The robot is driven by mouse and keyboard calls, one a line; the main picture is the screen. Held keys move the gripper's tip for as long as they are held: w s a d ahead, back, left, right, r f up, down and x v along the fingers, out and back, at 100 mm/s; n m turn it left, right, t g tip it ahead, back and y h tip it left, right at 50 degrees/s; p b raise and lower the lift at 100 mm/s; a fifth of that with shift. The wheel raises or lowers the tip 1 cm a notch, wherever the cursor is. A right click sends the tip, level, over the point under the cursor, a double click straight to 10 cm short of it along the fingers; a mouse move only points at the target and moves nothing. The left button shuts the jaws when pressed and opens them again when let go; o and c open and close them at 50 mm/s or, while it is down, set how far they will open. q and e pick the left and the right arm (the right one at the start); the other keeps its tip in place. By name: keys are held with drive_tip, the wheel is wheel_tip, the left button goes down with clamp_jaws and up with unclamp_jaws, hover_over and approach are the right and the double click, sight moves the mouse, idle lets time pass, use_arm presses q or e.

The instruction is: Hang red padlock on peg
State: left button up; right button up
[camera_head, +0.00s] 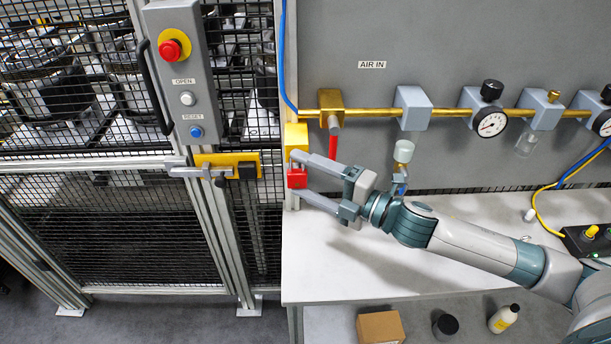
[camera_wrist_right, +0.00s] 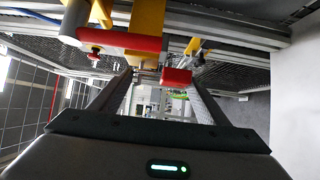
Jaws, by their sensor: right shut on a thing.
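The red padlock (camera_head: 297,179) is between the fingertips of my right gripper (camera_head: 295,174), in front of the left end of the bench. My right gripper is shut on it. In the right wrist view the red padlock (camera_wrist_right: 177,76) shows between the far ends of the fingers. Just above it in the head view is a yellow block (camera_head: 296,138) on the panel's edge. I cannot make out a peg there; the fingers and padlock may hide it. My left gripper is not in view.
A red valve lever (camera_head: 333,144) hangs from the brass pipe (camera_head: 380,112) close to the upper finger. A yellow door latch (camera_head: 238,164) is left of the padlock. A blue hose (camera_head: 283,60) runs down beside the panel. The white bench top (camera_head: 320,265) is clear at front left.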

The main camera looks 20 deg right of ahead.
drive_tip(key=o, duration=1.3)
drive_tip(key=shift+s, duration=0.1)
drive_tip(key=shift+s+d+f+b, duration=0.15)
drive_tip(key=shift+s+d+b, duration=0.2)
drive_tip(key=shift+b+v, duration=3.25)
drive_tip(key=shift+v, duration=4.85)
drive_tip(key=shift+s, duration=0.1)
